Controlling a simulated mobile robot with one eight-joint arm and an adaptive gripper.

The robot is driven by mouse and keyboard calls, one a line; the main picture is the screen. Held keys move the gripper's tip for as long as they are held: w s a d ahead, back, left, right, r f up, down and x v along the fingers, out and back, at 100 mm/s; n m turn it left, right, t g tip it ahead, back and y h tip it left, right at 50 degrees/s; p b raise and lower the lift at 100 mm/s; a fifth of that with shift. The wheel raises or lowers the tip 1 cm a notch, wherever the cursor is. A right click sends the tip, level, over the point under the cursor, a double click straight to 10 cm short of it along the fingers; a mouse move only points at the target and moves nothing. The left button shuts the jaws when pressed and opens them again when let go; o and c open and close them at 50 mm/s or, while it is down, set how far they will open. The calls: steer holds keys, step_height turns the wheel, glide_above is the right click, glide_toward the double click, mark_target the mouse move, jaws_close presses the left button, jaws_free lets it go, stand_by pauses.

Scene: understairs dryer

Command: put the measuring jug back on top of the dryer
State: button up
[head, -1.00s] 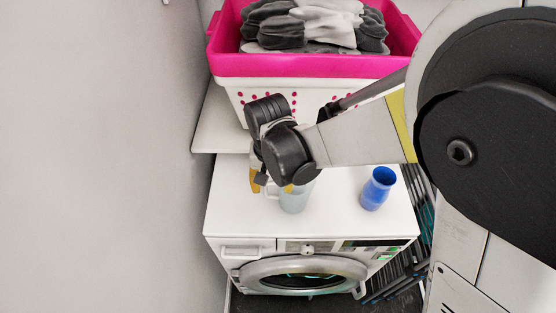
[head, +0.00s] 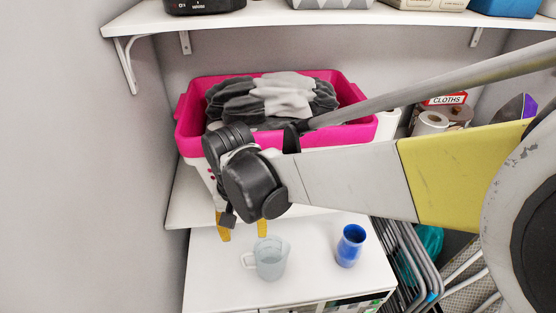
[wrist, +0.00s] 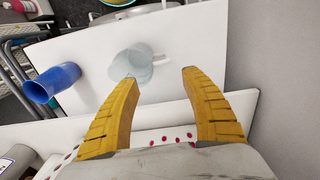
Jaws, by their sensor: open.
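The clear measuring jug (head: 271,262) stands upright on the white top of the dryer (head: 214,280), with its handle toward the left in the head view. My gripper (head: 243,228) is open and empty, behind and above the jug, with its yellow fingers apart from it. In the wrist view the jug (wrist: 133,66) lies beyond the fingertips of my gripper (wrist: 158,75), with its handle pointing right. Nothing is between the fingers. Most of the dryer's front is out of frame.
A blue cup (head: 350,246) stands on the dryer to the right of the jug. A pink and white laundry basket (head: 276,142) with grey cloths sits on the shelf behind. A wall is close on the left, and folded racks (head: 408,262) stand at the right.

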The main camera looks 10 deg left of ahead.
steer(key=d+r+t, duration=0.1)
steer(key=d+r, duration=0.2)
steer(key=d, duration=0.3)
steer(key=w+d+r+m+t+y, duration=0.1)
steer(key=d+r, duration=0.1)
steer(key=d, duration=0.4)
steer(key=d+r+t, duration=0.1)
steer(key=d+r, duration=0.2)
steer(key=d, duration=0.3)
steer(key=s+d+r+m+t+h, duration=0.1)
steer(key=s+d+t, duration=0.2)
steer(key=d, duration=1)
steer(key=shift+s+d+r+m+t, duration=0.15)
steer(key=shift+s+m+t, duration=0.2)
steer(key=shift+s, duration=0.55)
step_height(320, 180, down, 4)
steer(key=b, duration=0.3)
steer(key=shift+r, duration=0.25)
